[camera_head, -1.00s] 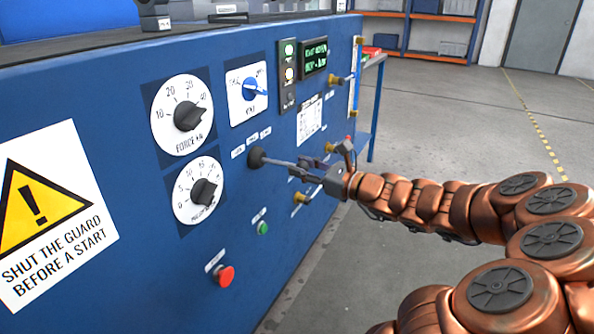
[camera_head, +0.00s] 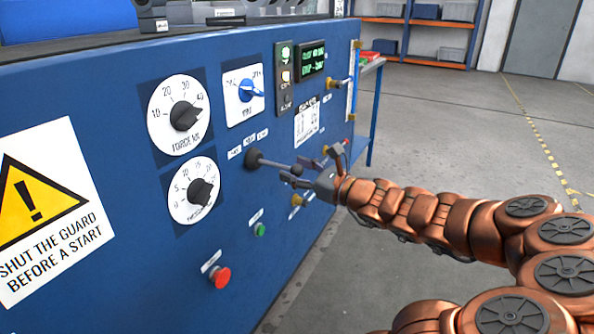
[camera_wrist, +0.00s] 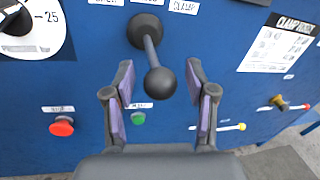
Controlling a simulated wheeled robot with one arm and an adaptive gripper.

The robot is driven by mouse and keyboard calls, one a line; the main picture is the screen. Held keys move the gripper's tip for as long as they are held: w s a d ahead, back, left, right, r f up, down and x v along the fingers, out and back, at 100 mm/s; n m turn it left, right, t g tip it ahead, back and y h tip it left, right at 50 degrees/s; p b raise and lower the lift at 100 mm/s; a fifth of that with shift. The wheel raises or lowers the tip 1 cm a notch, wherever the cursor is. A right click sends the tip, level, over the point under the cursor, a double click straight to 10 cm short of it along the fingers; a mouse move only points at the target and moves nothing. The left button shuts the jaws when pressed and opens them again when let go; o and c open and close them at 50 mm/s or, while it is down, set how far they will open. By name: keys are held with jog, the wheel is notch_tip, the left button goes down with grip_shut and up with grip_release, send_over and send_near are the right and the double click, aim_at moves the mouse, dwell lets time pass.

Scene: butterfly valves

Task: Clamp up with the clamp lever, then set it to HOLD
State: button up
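The clamp lever is a dark rod with a black ball knob (camera_wrist: 160,82) on a round black boot (camera_wrist: 145,31). In the head view its boot (camera_head: 253,158) sits below three small white labels. The rod sticks out from the panel toward my gripper. A label reading CLAMP (camera_wrist: 184,6) is above right of the boot in the wrist view. My gripper (camera_wrist: 161,92) is open, its purple-padded fingers either side of the knob with gaps on both sides. In the head view my gripper (camera_head: 304,171) is at the knob end of the rod.
The blue panel also carries a force dial (camera_head: 184,115), a lower dial (camera_head: 202,192), a blue selector (camera_head: 246,91) and a green display (camera_head: 312,60). A red button (camera_head: 220,277) and a green button (camera_head: 260,229) sit below.

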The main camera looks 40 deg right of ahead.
dwell(0.3)
jog(key=v, duration=0.7)
jog(key=shift+s, duration=0.25)
dwell(0.7)
